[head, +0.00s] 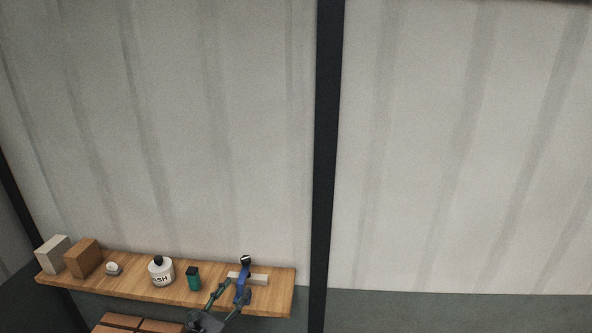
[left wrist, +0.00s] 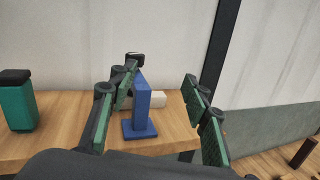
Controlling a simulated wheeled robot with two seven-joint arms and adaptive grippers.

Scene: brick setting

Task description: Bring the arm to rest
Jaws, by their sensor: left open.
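My left gripper (head: 230,297) is at the front edge of the wooden shelf (head: 210,290), close to a blue upright object (head: 242,287). In the left wrist view the gripper (left wrist: 160,82) has its two green-padded fingers spread wide. The blue object (left wrist: 141,105) stands upright on a flat base, seen between the fingers and nearer the left one. I see no contact with it, though the left finger overlaps part of it. A black piece (left wrist: 134,57) shows at its top. My right gripper is not in view.
A dark post (head: 327,150) stands right of the shelf.

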